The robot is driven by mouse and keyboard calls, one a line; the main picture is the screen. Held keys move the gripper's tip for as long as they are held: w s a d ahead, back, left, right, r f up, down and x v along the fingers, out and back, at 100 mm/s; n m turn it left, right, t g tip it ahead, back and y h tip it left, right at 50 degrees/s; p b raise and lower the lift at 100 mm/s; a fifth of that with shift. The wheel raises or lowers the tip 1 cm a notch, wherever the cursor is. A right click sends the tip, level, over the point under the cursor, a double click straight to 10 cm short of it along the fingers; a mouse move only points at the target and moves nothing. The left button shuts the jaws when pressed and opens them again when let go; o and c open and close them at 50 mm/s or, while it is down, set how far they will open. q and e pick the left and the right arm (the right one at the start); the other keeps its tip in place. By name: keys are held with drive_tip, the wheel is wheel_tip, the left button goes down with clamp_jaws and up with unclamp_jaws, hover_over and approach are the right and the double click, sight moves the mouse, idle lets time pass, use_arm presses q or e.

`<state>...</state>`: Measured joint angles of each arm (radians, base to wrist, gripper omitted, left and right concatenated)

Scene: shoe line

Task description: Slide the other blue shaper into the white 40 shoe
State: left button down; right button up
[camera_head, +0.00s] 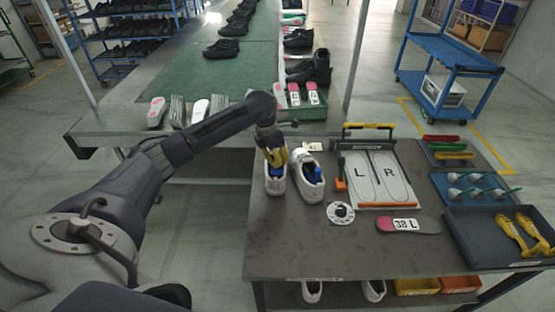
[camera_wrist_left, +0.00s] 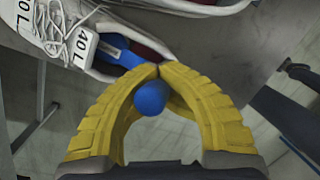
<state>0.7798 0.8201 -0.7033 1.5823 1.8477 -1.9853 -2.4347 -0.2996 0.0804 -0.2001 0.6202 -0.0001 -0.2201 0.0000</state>
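Two white shoes stand side by side on the dark table: the left one (camera_head: 275,185) and the right one (camera_head: 308,186). A blue shaper (camera_head: 316,171) sits in the right shoe's opening. My left gripper (camera_head: 277,160) is over the left shoe's opening. In the left wrist view its yellow fingers (camera_wrist_left: 158,72) are closed around a blue shaper (camera_wrist_left: 150,97), whose round knob sticks out towards the camera. Blue shows inside the shoe marked 40 L (camera_wrist_left: 82,42), beyond the fingertips; the fingers hide how it joins the knob. My right gripper is not in view.
Right of the shoes lie an orange-handled tool (camera_head: 340,182), an L/R board (camera_head: 376,178), a round white disc (camera_head: 340,213) and a 38 L insole (camera_head: 402,225). A dark tray (camera_head: 470,238) holds yellow shapers. The table's front middle is clear.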

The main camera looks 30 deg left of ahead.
sight(277, 171)
use_arm(q)
drive_tip(key=shift+s+a+f+y, duration=0.1)
drive_tip(key=shift+s+f+y, duration=0.1)
drive_tip(key=shift+f, duration=0.4)
drive_tip(key=shift+s+a+f+y, duration=0.1)
drive_tip(key=shift+s+f, duration=0.1)
drive_tip(key=shift+f, duration=0.35)
drive_tip(key=shift+d+f+t, duration=0.25)
drive_tip(key=shift+f+t, duration=0.05)
drive_tip(key=shift+t, duration=0.2)
drive_tip(key=c, duration=2.2)
unclamp_jaws()
drive_tip(key=c, duration=1.4)
unclamp_jaws()
drive_tip(key=shift+c, duration=0.2)
drive_tip(key=shift+r, duration=0.15)
drive_tip(key=shift+w+v, duration=0.2)
drive_tip(key=shift+v, duration=1.1)
drive_tip(key=shift+d+r, duration=0.2)
drive_tip(key=shift+d, duration=0.05)
